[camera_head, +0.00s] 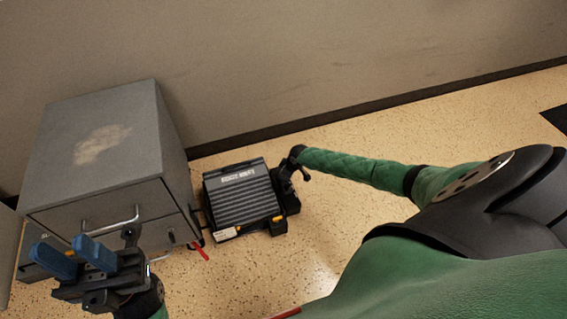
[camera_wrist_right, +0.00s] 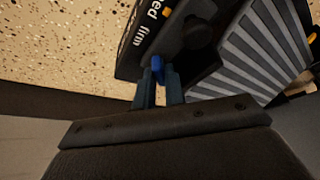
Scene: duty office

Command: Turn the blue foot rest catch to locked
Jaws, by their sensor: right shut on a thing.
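The foot rest (camera_head: 243,197) has a black ribbed top and stands on the floor beside the grey cabinet. In the right wrist view, its ribbed top (camera_wrist_right: 250,55) is at the right, and a dark side panel (camera_wrist_right: 150,40) carries white lettering, "firm" and a word ending in "ed", with an orange mark. The small blue catch (camera_wrist_right: 157,68) is between the fingertips of my right gripper (camera_wrist_right: 158,80), which is shut on it. In the head view my right gripper (camera_head: 290,178) is at the foot rest's right side; the catch is hidden there. My left gripper (camera_head: 78,258) is open and empty, in front of the cabinet.
The grey drawer cabinet (camera_head: 105,140) stands at the left, with metal handles (camera_head: 110,224) on its front. A red-tipped piece (camera_head: 200,252) is beside its lower front. A wall with dark skirting (camera_head: 350,112) runs behind.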

